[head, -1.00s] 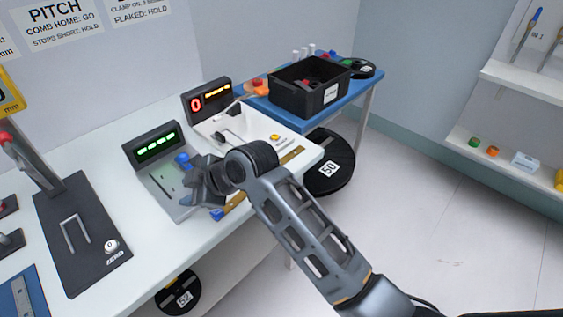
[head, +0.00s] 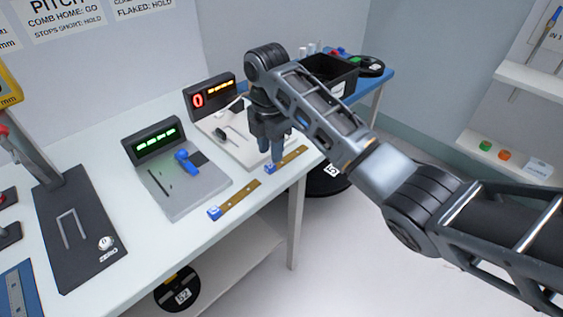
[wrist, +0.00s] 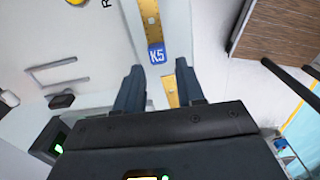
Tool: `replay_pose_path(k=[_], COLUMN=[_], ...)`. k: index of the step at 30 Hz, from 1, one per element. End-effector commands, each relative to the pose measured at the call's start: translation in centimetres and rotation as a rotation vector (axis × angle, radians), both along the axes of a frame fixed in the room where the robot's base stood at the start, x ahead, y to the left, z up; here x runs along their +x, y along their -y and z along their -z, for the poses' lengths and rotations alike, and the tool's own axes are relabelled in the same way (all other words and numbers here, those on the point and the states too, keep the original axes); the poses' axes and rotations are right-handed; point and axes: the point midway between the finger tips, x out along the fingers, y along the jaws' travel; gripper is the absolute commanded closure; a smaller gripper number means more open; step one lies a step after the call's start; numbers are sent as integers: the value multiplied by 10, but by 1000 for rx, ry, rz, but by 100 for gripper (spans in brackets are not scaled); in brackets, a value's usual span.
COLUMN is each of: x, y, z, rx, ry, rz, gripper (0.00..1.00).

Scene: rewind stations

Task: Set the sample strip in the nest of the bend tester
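Two brass sample strips with blue ends lie along the table's front edge. One strip (head: 238,197) lies before a grey station (head: 185,190) with a green display and blue lever. The other strip (head: 293,157) lies before a white station (head: 222,125) with a red "0" display. I cannot tell which station is the bend tester. My gripper (head: 272,163) points down at the second strip's blue end. In the wrist view, my gripper (wrist: 158,65) is open and empty, with the blue end marked K5 (wrist: 156,55) between its fingertips. My arm hides part of the white station.
A black stand (head: 85,235) with a column is at the table's left. A black bin (head: 335,75) sits on a blue table at the back. A shelf (head: 515,160) is on the right. The white table between the stations and its edge is mostly clear.

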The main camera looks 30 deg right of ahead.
Motion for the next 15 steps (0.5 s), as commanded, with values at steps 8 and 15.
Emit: replay_pose_path(k=[8,15], x=[3,4], y=[3,3], z=[37,52], rx=[0,2], ry=[-3,2], rz=[1,1], gripper=[62,62])
